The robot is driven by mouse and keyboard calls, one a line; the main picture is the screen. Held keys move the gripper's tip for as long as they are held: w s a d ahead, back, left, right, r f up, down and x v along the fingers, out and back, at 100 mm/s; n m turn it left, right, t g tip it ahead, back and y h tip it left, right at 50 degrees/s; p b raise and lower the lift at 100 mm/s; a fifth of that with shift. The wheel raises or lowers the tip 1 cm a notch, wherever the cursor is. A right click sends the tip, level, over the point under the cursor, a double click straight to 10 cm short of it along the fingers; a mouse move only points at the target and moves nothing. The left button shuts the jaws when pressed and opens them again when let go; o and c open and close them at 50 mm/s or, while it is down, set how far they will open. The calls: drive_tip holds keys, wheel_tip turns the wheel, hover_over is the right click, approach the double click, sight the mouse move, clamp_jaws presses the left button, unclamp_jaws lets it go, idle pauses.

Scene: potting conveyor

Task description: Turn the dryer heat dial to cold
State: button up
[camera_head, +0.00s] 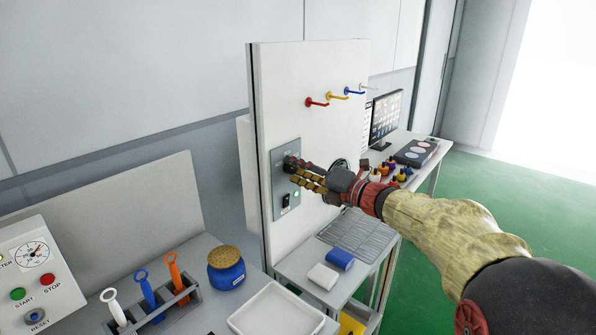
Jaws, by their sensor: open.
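A grey control plate (281,206) is mounted on a white upright panel (307,78). A dark round knob (290,164) sits at the upper part of the plate and is partly covered by my gripper. I cannot tell which way it points. Below it are a black switch (286,201) and a small green light (296,195). My gripper (296,172) is open, its fingers reaching left to the plate, with the fingertips at the knob. Whether they touch it cannot be told. My arm comes in from the lower right.
Red, yellow, blue and pale hooks (317,102) stick out of the panel above my gripper. Below are a wire rack (357,236) and white and blue rolls (340,258). At left are a blue jar (226,272), a white tray (275,312) and a tool rack (165,311). A monitor (386,117) stands behind.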

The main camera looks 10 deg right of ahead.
drive_tip(key=v, duration=1.2)
idle(0.5)
